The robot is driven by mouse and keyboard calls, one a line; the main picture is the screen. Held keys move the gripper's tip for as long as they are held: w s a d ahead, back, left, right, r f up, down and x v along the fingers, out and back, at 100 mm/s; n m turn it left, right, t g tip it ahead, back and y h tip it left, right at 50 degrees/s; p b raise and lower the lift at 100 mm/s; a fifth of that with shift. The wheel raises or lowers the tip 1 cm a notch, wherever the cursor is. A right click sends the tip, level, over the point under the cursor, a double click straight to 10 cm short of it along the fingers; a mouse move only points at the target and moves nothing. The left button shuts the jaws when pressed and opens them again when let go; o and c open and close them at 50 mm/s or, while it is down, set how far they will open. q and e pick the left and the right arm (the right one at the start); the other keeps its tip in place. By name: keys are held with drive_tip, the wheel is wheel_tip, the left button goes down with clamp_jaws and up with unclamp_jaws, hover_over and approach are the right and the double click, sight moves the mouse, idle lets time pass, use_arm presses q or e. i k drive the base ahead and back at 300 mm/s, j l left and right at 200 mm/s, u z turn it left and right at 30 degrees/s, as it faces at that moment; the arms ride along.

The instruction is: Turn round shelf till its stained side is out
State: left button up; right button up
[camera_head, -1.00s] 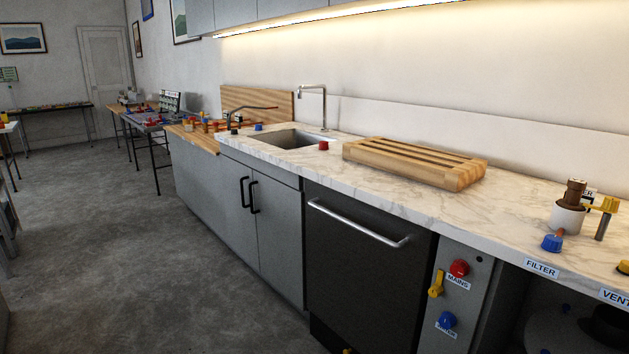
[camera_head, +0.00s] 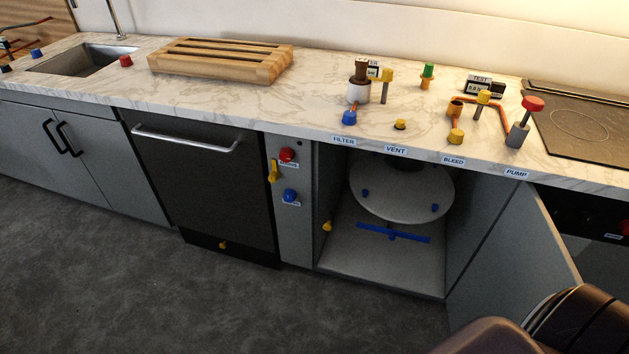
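The round shelf (camera_head: 400,198) is a pale grey disc inside the open cabinet under the counter. It has small blue knobs near its rim, at left (camera_head: 365,192) and right (camera_head: 435,208). A dark object stands at its back, partly hidden by the counter edge. No stain can be made out on the part that shows. A blue bar (camera_head: 392,232) with a hub sits low under the disc's front. Brown, rounded links of my arm show at the bottom right, in front of the cabinet door. Neither gripper's fingers are in view.
The cabinet door (camera_head: 512,262) stands open on the right, its edge jutting out. Valves and labels line the marble counter (camera_head: 300,108) above. A side panel carries a red knob (camera_head: 288,155), a yellow lever and a blue knob. The floor in front is clear.

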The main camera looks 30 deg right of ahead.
sight(425, 194)
drive_tip(key=z, duration=0.95)
